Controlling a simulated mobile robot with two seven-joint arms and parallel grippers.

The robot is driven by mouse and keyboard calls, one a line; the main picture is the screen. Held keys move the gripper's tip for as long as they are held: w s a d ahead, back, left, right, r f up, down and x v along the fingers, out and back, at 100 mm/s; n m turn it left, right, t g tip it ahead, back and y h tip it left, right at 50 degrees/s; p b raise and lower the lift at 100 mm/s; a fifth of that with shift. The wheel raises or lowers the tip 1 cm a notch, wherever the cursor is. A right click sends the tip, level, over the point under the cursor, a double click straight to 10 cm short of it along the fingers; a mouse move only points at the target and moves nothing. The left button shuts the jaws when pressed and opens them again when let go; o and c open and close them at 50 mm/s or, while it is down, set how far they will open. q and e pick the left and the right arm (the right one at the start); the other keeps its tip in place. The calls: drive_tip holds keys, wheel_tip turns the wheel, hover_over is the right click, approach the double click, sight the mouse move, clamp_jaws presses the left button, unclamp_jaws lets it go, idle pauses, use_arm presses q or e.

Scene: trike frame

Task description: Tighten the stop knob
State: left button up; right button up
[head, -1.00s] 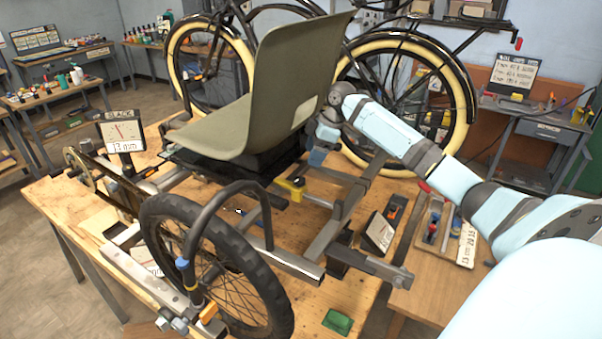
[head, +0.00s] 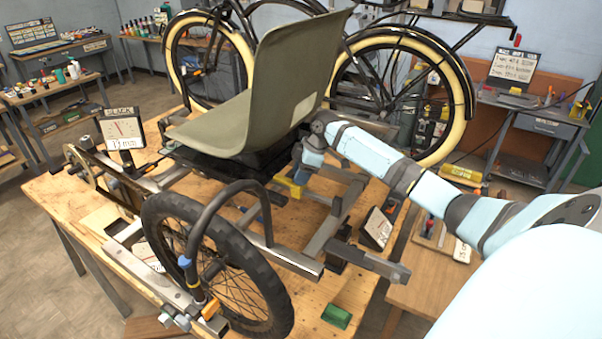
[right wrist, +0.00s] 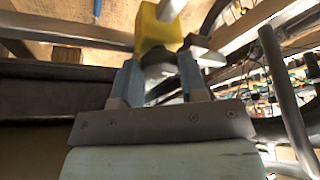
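A yellow block (head: 287,188) sits on the trike frame's rails, below the seat; it is large at the top of the right wrist view (right wrist: 158,30). A dark rounded part, which looks like the stop knob (right wrist: 160,68), lies just in front of it. My right gripper (head: 302,176) is beside the block under the seat's right edge. In the right wrist view its blue fingers (right wrist: 160,78) are apart, one on each side of the dark part. I cannot tell whether they touch it. My left gripper is not in view.
The grey-green seat (head: 255,95) rises just left of my right arm. The black wheel (head: 225,265) and frame tubes (head: 295,258) stand in front.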

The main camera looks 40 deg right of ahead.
drive_tip(key=shift+c, duration=1.1)
drive_tip(key=shift+m, duration=0.3)
drive_tip(key=m+h, duration=0.1)
drive_tip(key=m, duration=0.2)
drive_tip(key=m+t+h, duration=0.1)
drive_tip(key=m, duration=0.2)
drive_tip(key=shift+s+a, duration=0.1)
drive_tip(key=shift+a, duration=0.1)
drive_tip(key=m+h, duration=0.1)
drive_tip(key=m, duration=0.2)
drive_tip(key=m+h, duration=0.1)
drive_tip(key=m, duration=0.1)
drive_tip(key=shift+a+m+t, duration=0.2)
drive_tip(key=shift+m+t, duration=0.1)
drive_tip(key=shift+m, duration=0.1)
drive_tip(key=shift+m+h, duration=0.5)
drive_tip(key=shift+m, duration=0.3)
